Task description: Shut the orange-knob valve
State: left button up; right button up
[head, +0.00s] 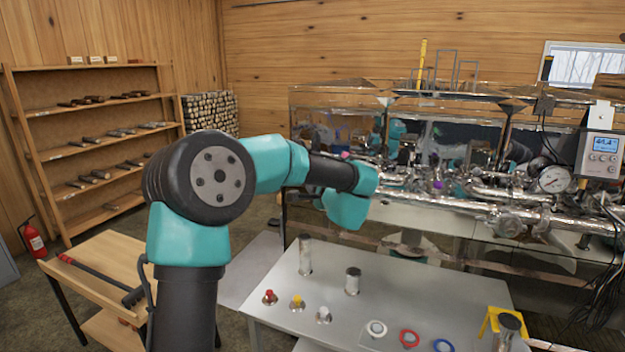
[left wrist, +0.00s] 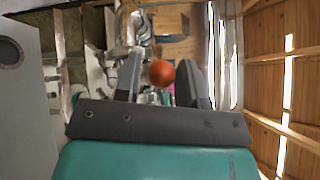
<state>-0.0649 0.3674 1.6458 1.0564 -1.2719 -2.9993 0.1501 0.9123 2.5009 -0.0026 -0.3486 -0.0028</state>
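The orange knob (left wrist: 161,73) is a round ball in the left wrist view, among shiny metal pipework. My left gripper (left wrist: 158,62) has its two dark fingers apart, one on each side of the knob in that view. A narrow gap shows between the knob and the left finger, so the fingers do not look closed on it. How deep the knob lies between them is hard to tell. In the head view my left arm reaches to the evaporator (head: 440,205), and its wrist hides the fingers and the orange knob. My right gripper is not in view.
A grey table (head: 300,325) in front holds metal cylinders, red, yellow and white knobbed pieces, and several rings. Pipes, a pressure gauge (head: 554,179), a digital controller (head: 600,155) and hanging cables crowd the right. A wooden bench (head: 105,262) stands at left.

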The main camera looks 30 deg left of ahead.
pick_arm(q)
jog(key=v, duration=1.5)
jog(key=shift+f, duration=0.2)
